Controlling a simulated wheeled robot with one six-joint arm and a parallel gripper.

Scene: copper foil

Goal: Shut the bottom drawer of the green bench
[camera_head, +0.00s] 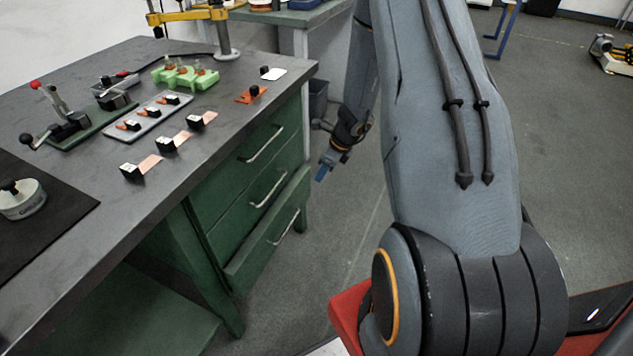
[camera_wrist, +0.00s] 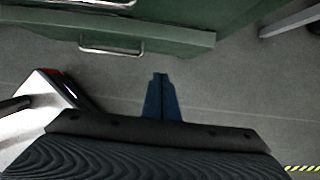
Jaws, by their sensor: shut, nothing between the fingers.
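The green bench (camera_head: 168,225) stands at the left with a dark grey top and a column of three drawers. The bottom drawer (camera_head: 268,236) sticks out a little past the drawers above it and has a silver bar handle (camera_head: 284,227). In the wrist view the bottom drawer (camera_wrist: 185,36) crosses the top of the picture, with its handle (camera_wrist: 110,50) at the left. My gripper (camera_head: 323,172) is shut and empty, to the right of the drawer front and apart from it. Its blue fingers show in the wrist view (camera_wrist: 160,95), over the floor.
The bench top holds a green fixture (camera_head: 185,75), a white tray (camera_head: 148,117), several small black blocks and toggle clamps. A dark bin (camera_head: 318,98) stands behind the bench. The grey floor (camera_head: 335,240) in front of the drawers is clear.

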